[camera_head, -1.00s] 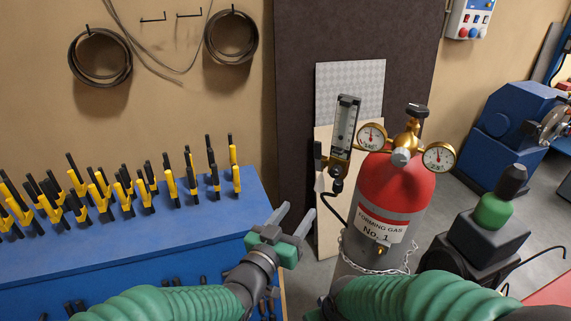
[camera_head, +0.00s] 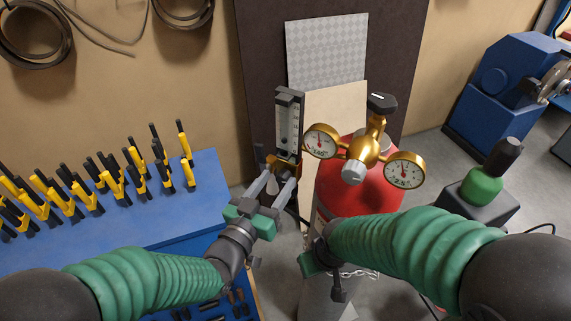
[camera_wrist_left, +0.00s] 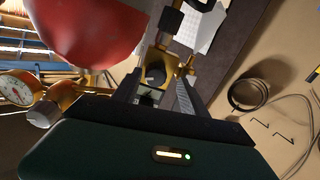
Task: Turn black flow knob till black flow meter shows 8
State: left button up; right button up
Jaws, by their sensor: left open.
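The flow meter (camera_head: 288,122) is an upright dark-framed gauge with a pale scale, left of the red gas cylinder. Its reading is too small to make out. A brass block (camera_head: 287,161) is at its foot, with a black part, likely the flow knob (camera_head: 259,153), on its left. My left gripper (camera_head: 273,172) is open just below and in front of this block. In the left wrist view a round dark knob face (camera_wrist_left: 155,75) on brass shows between the fingers; I cannot tell whether they touch it. My right gripper (camera_head: 322,262) is low before the cylinder, its fingers mostly hidden.
The red cylinder (camera_head: 350,190) carries a brass regulator with two round gauges (camera_head: 321,141) (camera_head: 404,170). A blue bench (camera_head: 130,225) with several black-and-yellow clamps is at left. A dark machine with a green part (camera_head: 482,187) stands at right. A chain crosses the cylinder.

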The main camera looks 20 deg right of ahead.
pick_arm(q)
jog(key=shift+s+d+r, duration=0.2)
jog(key=shift+s+d, duration=0.2)
jog(key=shift+d, duration=0.1)
jog(key=shift+o, duration=0.6)
jog(key=shift+w+a, duration=0.2)
jog(key=shift+a, duration=0.05)
jog(key=shift+c, duration=1.2)
jog(key=shift+w, duration=0.1)
jog(key=c, duration=1)
jog(key=shift+d, duration=0.35)
